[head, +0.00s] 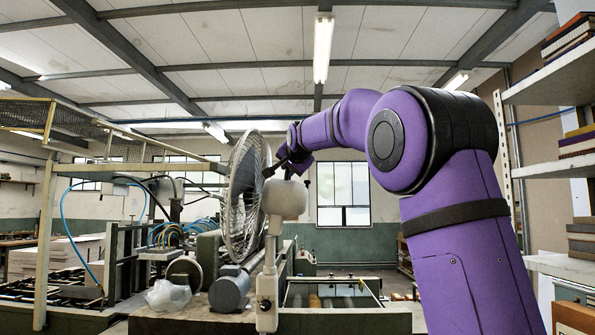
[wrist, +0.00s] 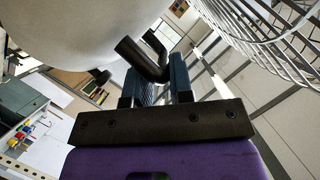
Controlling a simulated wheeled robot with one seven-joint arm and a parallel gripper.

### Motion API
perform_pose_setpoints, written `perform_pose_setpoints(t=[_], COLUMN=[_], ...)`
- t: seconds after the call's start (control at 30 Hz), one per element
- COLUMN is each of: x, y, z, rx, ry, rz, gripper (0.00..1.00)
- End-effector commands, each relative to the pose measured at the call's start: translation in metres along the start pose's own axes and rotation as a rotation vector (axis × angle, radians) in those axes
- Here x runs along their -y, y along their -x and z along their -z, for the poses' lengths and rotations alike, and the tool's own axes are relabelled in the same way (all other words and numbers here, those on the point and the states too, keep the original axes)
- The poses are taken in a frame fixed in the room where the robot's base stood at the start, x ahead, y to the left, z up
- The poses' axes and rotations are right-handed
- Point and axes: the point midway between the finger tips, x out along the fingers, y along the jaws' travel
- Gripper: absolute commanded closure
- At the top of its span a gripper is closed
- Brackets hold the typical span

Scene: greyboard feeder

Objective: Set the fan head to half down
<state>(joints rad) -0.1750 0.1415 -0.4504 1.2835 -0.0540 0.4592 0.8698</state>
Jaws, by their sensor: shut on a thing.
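The fan head has a round wire cage (head: 243,195) and a white motor housing (head: 285,199) on a pale stand (head: 267,290). The cage faces left in the head view, close to upright, its top leaning slightly right. My gripper (head: 284,164) is just above the housing, behind the cage. In the wrist view my gripper (wrist: 156,82) is shut on a dark bent handle (wrist: 133,52). The housing (wrist: 85,30) fills the upper left there and the cage (wrist: 270,35) the upper right. The handle's joint with the fan is not clearly visible.
A machine frame with beige rails (head: 45,240) stands at the left. A grey motor (head: 229,291) and a green-grey machine bed (head: 340,320) are below the fan. White shelves with books (head: 545,90) stand at the right. Air above the fan is clear.

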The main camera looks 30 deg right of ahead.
Motion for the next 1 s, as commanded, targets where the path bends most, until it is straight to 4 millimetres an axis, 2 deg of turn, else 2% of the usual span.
perform_pose_setpoints(t=[0.1,0.4,0.63,1.0], x=[0.018,0.047,0.058,0.060], y=[-0.004,-0.013,-0.018,-0.019], z=[-0.009,-0.030,-0.041,-0.045], rx=[0.002,0.003,0.006,0.008], ry=[0.076,0.251,0.327,0.353], rz=[-0.027,-0.102,-0.137,-0.150], gripper=[1.00,1.00,1.00,1.00])
